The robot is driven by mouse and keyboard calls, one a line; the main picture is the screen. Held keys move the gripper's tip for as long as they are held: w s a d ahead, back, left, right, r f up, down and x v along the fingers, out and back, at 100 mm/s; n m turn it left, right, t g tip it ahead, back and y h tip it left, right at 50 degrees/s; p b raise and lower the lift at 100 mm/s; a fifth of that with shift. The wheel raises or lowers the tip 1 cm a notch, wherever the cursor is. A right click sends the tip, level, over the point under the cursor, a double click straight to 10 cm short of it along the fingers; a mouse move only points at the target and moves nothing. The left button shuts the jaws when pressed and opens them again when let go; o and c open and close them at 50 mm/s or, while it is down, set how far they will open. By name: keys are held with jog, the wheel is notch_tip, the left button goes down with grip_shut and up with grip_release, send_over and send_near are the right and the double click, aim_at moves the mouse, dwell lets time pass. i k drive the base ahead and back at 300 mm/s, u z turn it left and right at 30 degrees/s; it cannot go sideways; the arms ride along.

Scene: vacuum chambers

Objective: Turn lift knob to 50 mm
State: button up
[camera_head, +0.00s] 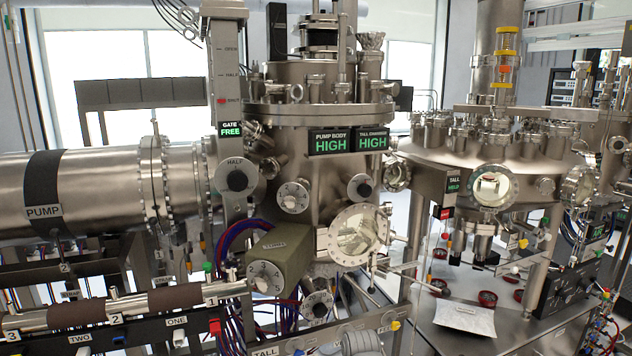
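A numbered dial (265,278) sits on the front of an olive box (283,249). Another silver dial (317,304) is low below the chamber. My gripper is not in view.
A large pump cylinder (95,190) fills the left. A gate sign (230,129) reads FREE; two chamber signs (348,141) read HIGH. A round window (358,234) juts forward. Rails (110,308) and cables crowd the lower left.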

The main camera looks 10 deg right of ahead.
aim_at(320, 309)
jog(key=i, duration=0.95)
jog(key=z, duration=0.05)
